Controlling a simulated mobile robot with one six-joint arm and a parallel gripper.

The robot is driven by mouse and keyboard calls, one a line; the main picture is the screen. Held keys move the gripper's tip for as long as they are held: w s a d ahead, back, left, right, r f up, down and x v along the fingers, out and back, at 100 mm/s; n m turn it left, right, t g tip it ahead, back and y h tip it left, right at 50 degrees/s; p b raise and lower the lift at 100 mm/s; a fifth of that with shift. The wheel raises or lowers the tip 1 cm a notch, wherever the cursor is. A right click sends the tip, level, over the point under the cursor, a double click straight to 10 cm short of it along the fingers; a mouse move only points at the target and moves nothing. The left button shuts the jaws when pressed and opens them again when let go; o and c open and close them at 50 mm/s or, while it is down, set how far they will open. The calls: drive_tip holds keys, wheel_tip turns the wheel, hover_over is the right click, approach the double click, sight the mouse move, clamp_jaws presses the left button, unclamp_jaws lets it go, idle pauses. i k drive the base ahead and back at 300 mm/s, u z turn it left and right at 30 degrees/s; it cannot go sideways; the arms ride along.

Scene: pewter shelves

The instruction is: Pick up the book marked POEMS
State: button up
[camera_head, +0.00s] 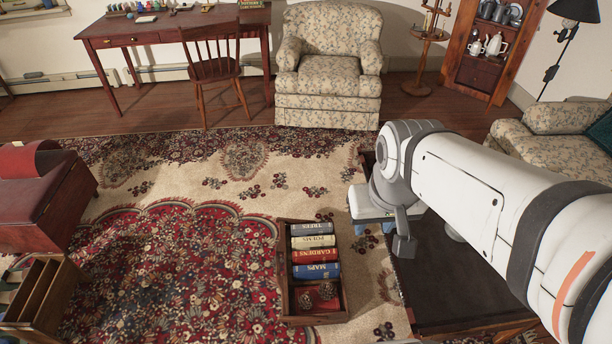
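The book marked POEMS (313,241) is cream-white and stands spine up in a wooden crate (284,299). It sits between a grey-blue book (311,229), whose title I cannot read surely, and a red book marked GARDENS (315,255). A blue book marked MAPS (316,271) is in front of the red one. My gripper (404,238) is to the right of the crate, apart from the books.
Two brown round things like pine cones (327,290) lie in the crate's front part. A dark low table (440,285) is under my arm, right of the crate. The patterned rug (180,270) is clear between. An armchair (328,75) is behind.

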sight(313, 247)
drive_tip(key=z, duration=0.1)
drive_tip(key=k, duration=0.55)
drive_tip(key=u, duration=1.45)
drive_tip(key=i, duration=3.7)
drive_tip(key=z, duration=4.3)
